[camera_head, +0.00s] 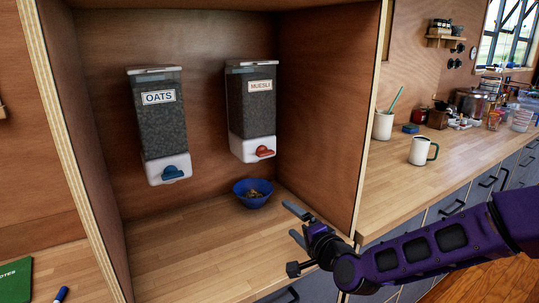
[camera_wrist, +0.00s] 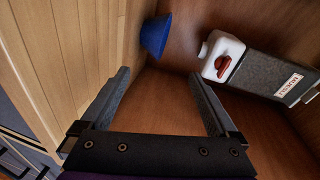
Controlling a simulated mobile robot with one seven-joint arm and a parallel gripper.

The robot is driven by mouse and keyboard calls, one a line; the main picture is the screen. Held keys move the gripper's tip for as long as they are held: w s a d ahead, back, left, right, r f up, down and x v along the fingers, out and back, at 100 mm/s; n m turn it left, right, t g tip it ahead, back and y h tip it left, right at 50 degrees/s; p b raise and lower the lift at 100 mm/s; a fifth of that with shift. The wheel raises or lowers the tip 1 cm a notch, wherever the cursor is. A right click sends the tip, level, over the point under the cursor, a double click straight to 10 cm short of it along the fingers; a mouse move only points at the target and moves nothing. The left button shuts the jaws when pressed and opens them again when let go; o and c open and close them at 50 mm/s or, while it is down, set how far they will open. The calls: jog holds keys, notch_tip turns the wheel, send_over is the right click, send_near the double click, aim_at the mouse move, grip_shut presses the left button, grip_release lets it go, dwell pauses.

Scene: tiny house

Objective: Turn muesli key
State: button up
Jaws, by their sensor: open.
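The muesli dispenser (camera_head: 251,115) hangs on the back wall of the wooden alcove, on the right, with a white base and a red key (camera_head: 264,152). The red key also shows in the wrist view (camera_wrist: 223,66), lying lengthwise along the white base. A blue bowl (camera_head: 252,201) with some brown contents stands on the alcove floor below the dispenser. It also shows in the wrist view (camera_wrist: 155,36). My gripper (camera_head: 294,222) is open and empty at the alcove's front right, lower than the key and apart from it. In the wrist view its fingers (camera_wrist: 163,82) are spread wide.
An oats dispenser (camera_head: 160,125) with a blue key hangs to the left. The alcove's right side wall (camera_head: 330,100) stands close to my arm. A mug (camera_head: 421,151) and a white cup (camera_head: 383,125) stand on the right counter. The alcove floor in front is clear.

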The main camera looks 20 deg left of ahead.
notch_tip(320, 180, up, 3)
jog(key=d+n, duration=0.1)
jog(key=n, duration=0.6)
jog(key=n+y, duration=0.3)
jog(key=n, duration=0.7)
send_near(267, 153)
jog(key=shift+h, duration=0.3)
jog(key=x, duration=0.9)
jog(key=shift+a+r, duration=0.15)
jog(key=shift+r, duration=0.05)
jog(key=c, duration=1.4)
